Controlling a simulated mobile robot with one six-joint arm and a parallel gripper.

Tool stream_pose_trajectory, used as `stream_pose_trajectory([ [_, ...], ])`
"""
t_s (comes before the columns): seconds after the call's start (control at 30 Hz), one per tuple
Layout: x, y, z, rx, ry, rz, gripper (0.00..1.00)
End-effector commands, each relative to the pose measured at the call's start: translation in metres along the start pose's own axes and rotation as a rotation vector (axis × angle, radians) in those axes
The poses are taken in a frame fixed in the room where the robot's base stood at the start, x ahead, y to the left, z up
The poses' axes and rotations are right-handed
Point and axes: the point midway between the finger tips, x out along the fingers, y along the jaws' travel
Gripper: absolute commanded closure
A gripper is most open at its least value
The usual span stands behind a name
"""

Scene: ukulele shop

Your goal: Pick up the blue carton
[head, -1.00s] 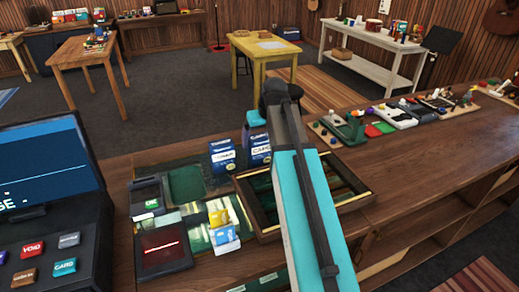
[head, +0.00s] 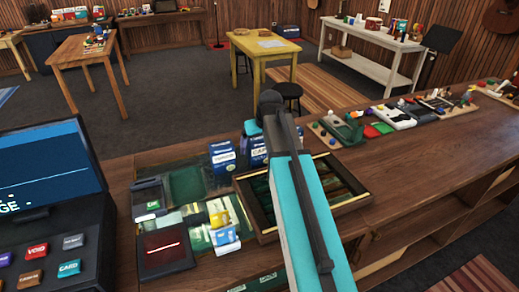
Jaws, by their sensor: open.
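Two blue cartons with white lettering stand side by side on the counter behind the glass-topped area. The left blue carton (head: 222,158) shows its front fully. The right blue carton (head: 258,153) is partly covered by my arm. A smaller light-blue and white box (head: 225,238) stands nearer, with a yellow box (head: 219,220) just behind it. My teal arm reaches from the bottom edge up past the right carton. My gripper's fingertips do not show; they are hidden by the arm, so I cannot tell where they are relative to the cartons.
A wooden-framed tray (head: 262,227) lies under my arm. Several small items line the counter at right (head: 400,116). The counter between them and the tray is mostly bare.

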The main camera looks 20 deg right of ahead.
Motion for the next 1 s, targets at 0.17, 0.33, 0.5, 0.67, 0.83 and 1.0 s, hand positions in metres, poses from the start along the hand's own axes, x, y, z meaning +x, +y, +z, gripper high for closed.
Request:
stream_pose_trajectory([
  [0.17, 0.0098, -0.0002, -0.0003, -0.001, 0.000, 0.000, 0.12],
  [0.33, 0.0122, -0.0002, 0.0002, -0.001, 0.001, 0.000, 0.12],
  [0.5, 0.0120, -0.0002, 0.0002, -0.001, 0.001, 0.000, 0.12],
  [0.67, 0.0119, -0.0001, 0.0002, 0.000, 0.001, 0.000, 0.12],
  [0.83, 0.0118, -0.0001, 0.0002, 0.000, 0.001, 0.000, 0.20],
  [1.0, 0.0118, 0.0000, 0.0001, 0.000, 0.001, 0.000, 0.49],
])
